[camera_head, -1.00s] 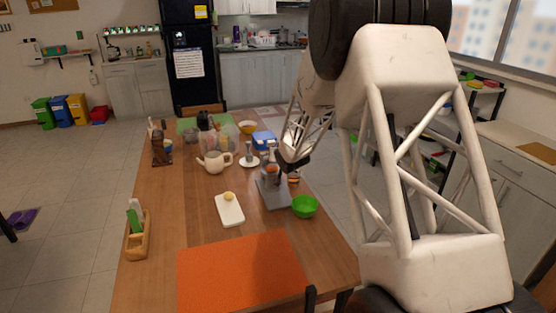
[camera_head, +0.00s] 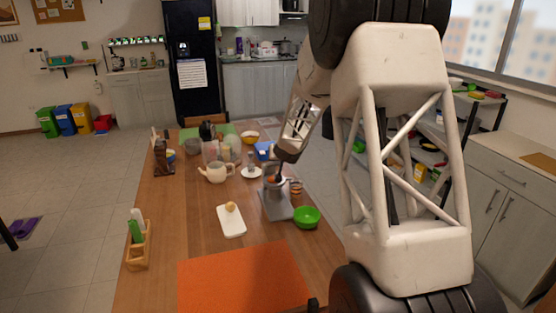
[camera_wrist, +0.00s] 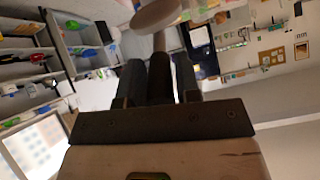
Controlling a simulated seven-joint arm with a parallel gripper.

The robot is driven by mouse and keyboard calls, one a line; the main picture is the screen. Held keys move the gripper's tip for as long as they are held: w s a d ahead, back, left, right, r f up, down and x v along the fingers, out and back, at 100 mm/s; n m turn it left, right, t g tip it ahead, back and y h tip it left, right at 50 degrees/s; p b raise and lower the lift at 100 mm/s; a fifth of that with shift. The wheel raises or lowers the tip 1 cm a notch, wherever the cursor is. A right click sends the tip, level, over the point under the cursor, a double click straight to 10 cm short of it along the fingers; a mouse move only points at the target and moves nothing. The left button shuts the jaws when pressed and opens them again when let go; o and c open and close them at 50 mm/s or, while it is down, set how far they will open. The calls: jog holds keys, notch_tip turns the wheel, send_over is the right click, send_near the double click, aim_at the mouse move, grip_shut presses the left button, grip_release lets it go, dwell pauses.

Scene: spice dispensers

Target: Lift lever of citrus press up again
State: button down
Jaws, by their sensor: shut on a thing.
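The grey citrus press (camera_head: 276,207) stands on the wooden table, with an orange-coloured spot at its upper part. My gripper (camera_head: 282,156) is at the top of the press, small and dark in the head view, where the lever is hard to make out. In the wrist view the dark fingers (camera_wrist: 159,75) are close together, shut on what appears to be the press lever (camera_wrist: 159,42).
A green bowl (camera_head: 307,217) stands right of the press. A white cutting board (camera_head: 231,224) with a yellow fruit lies left of it. A teapot (camera_head: 216,173) and a small cup on a saucer (camera_head: 251,172) stand behind. An orange mat (camera_head: 240,280) lies in front.

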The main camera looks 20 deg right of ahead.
jog(key=shift+w+d+r, duration=0.1)
jog(key=shift+r, duration=0.1)
dwell(0.5)
jog(key=c, duration=0.8)
grip_release()
jog(key=shift+v, duration=3.9)
